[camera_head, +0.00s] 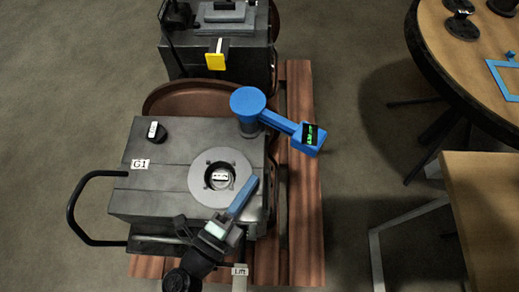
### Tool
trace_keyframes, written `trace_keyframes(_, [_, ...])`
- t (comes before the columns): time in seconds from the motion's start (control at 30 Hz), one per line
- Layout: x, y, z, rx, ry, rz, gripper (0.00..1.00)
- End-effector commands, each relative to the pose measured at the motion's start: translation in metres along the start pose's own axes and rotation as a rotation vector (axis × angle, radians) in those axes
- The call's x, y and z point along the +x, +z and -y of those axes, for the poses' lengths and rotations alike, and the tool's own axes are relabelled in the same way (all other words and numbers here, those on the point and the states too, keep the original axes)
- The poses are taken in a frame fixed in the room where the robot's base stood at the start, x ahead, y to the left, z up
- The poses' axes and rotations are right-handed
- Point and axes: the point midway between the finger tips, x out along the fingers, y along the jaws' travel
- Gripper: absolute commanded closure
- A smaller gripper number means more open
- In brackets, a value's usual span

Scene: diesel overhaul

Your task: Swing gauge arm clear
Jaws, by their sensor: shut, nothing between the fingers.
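The blue gauge arm (278,121) has a round blue hub (249,102) at the back right corner of the dark grey engine block marked G1 (160,185). It points right and slightly toward the front, ending in a blue box with a lit green display (309,138) beyond the block's right edge. The light grey ring (205,185) around the round bore in the block's top is not under the arm. My gripper (246,190) is shut and empty, reaching from the bottom of the picture to the ring's front right edge. Whether it touches the block is unclear.
A reddish wooden pallet (303,205) lies under the block. A second engine block with a yellow tag (215,61) stands behind. A black hoop handle (75,210) sticks out left. A round table (440,45) and a wooden bench (490,205) stand right, with open floor between.

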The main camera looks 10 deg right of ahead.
Motion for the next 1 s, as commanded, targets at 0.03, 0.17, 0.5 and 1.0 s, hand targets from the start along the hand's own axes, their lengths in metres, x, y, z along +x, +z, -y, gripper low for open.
trace_keyframes(0.03, [0.007, 0.001, 0.0, 0.001, -0.003, -0.001, 1.0])
trace_keyframes(0.17, [0.03, 0.001, 0.001, 0.002, -0.005, -0.001, 1.0])
trace_keyframes(0.5, [0.102, 0.001, 0.0, 0.002, -0.004, 0.0, 1.0])
trace_keyframes(1.0, [0.135, 0.001, 0.001, 0.0, -0.003, 0.002, 1.0])
